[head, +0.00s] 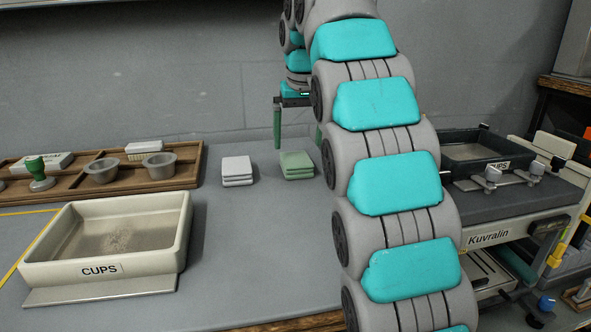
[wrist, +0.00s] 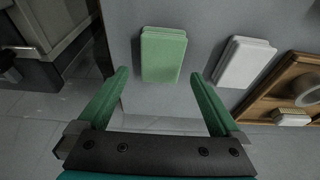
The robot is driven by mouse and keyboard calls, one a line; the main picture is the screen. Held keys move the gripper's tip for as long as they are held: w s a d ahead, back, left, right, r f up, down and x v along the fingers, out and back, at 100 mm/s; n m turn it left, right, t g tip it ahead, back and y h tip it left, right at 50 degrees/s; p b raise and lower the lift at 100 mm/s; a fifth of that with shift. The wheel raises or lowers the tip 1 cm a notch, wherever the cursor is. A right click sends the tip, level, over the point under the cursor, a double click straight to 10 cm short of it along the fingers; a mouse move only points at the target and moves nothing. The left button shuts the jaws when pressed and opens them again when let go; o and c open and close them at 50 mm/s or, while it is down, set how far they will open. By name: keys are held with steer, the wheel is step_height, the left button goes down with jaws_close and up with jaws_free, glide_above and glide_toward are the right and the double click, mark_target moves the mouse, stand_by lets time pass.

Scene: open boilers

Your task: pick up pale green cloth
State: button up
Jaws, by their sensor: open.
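The pale green cloth (head: 297,165) is a small folded stack on the grey counter, just left of my arm in the head view. In the wrist view the pale green cloth (wrist: 163,54) lies flat beyond the fingertips, roughly centred between them. My gripper (wrist: 158,72) has green fingers spread wide with nothing between them. In the head view my gripper (head: 298,130) hangs above and near the cloth; one finger is partly hidden behind my arm.
A white folded cloth (head: 237,170) lies left of the green one, with a gap. A wooden tray (head: 190,176) with cups and brushes stands further left. A cream basin labelled CUPS (head: 186,225) is at front left. A machine (head: 490,237) stands at right.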

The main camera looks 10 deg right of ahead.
mark_target(296, 159)
steer(key=shift+x, duration=2.5)
steer(key=shift+a+f, duration=0.1)
steer(key=shift+f, duration=0.15)
steer(key=c, duration=1.3)
steer(key=shift+r, duration=0.15)
steer(key=shift+r, duration=1.9)
steer(key=s+d, duration=0.1)
steer(key=s, duration=0.4)
steer(key=s+d+r+b, duration=0.1)
steer(key=s, duration=0.4)
steer(key=s+d+b, duration=0.1)
steer(key=s, duration=0.4)
steer(key=shift+s+r, duration=0.25)
steer(key=shift+s, duration=0.15)
